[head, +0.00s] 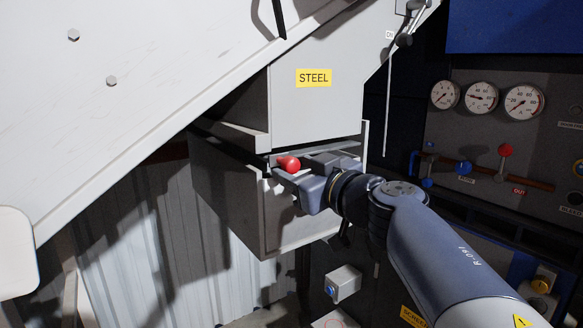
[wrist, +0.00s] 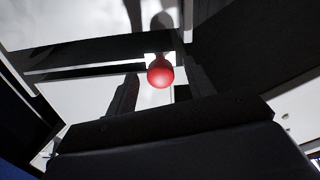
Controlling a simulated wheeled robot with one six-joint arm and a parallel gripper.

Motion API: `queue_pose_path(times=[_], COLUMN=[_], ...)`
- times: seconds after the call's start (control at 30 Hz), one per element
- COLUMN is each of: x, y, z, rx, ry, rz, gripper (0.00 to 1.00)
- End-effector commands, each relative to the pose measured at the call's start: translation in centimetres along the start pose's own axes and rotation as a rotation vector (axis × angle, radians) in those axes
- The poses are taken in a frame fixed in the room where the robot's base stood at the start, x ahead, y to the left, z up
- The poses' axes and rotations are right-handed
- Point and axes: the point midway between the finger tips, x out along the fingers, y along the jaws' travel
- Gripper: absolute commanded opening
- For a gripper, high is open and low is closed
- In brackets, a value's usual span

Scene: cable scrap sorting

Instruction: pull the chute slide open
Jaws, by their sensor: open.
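The chute (head: 315,105) is a grey box marked STEEL in the head view. The slide (head: 318,150) is a thin grey plate at its lower edge. A red ball knob (head: 289,164) sticks out at the front of the slide. My gripper (head: 285,173) is open at the knob, with one finger on each side of it in the head view. In the wrist view the red knob (wrist: 160,72) shows between the two fingers of my gripper (wrist: 160,88), apart from both. The slide's far part is hidden inside the chute.
A grey box (head: 270,215) hangs below the slide. A large white sloped panel (head: 120,80) fills the upper left. A panel with round gauges (head: 481,97) and a red-topped valve (head: 504,151) stands at the right. A small grey box (head: 343,283) is below.

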Motion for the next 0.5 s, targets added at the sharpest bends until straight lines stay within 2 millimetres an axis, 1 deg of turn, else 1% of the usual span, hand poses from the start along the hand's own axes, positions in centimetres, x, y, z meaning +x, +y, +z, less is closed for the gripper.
queue_pose_path(times=[0.03, 0.2, 0.5], x=[0.7, 2.0, 2.2], y=[0.0, 0.0, 0.0], z=[0.0, 0.0, 0.0], rx=[0.000, 0.000, 0.000], ry=[0.000, 0.001, 0.001], rz=[-0.002, 0.000, 0.001], gripper=[0.50, 0.50, 0.50])
